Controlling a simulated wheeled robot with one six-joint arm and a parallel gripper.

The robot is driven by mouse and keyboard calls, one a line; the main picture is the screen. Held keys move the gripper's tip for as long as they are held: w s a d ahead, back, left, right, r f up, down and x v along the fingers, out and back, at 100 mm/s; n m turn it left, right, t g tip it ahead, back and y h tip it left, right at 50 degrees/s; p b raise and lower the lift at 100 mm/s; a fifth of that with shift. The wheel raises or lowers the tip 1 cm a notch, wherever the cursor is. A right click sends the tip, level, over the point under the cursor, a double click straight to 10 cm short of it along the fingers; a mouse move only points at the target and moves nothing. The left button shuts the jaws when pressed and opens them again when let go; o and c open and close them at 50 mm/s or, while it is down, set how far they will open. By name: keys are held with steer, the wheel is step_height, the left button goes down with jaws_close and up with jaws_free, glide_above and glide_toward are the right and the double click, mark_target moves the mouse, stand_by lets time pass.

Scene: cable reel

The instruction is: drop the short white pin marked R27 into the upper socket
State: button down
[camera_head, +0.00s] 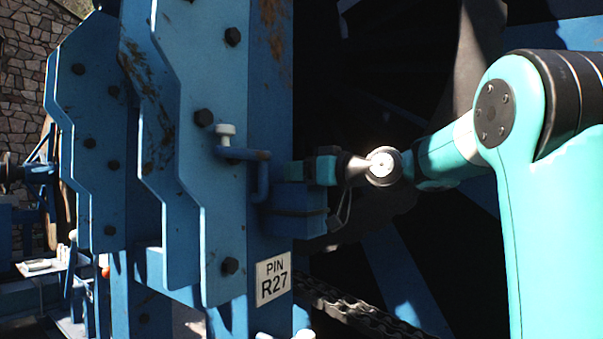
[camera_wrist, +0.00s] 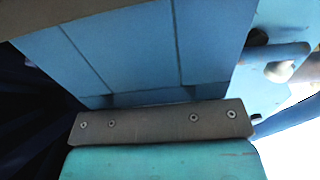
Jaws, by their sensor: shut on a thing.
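A white pin with a flat round head (camera_head: 225,131) stands upright at the left end of a bent blue bar (camera_head: 262,172), before the blue steel frame. The bar runs right and bends down beside a blue block (camera_head: 297,212); I cannot tell whether they join. A sign (camera_head: 273,278) reads PIN R27. The socket under the pin is hidden.
The bolted blue frame plates (camera_head: 215,90) fill the left and middle. A dark chain (camera_head: 350,309) runs low at right, before a dark reel. More white round tops (camera_head: 303,334) show at the bottom edge. A light shelf (camera_head: 40,267) stands at far left.

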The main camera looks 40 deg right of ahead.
steer(key=shift+f, duration=0.25)
steer(key=shift+c, duration=1.6)
jaws_free()
steer(key=shift+r, duration=0.1)
steer(key=shift+s+b, duration=0.1)
steer(key=shift+b, duration=0.2)
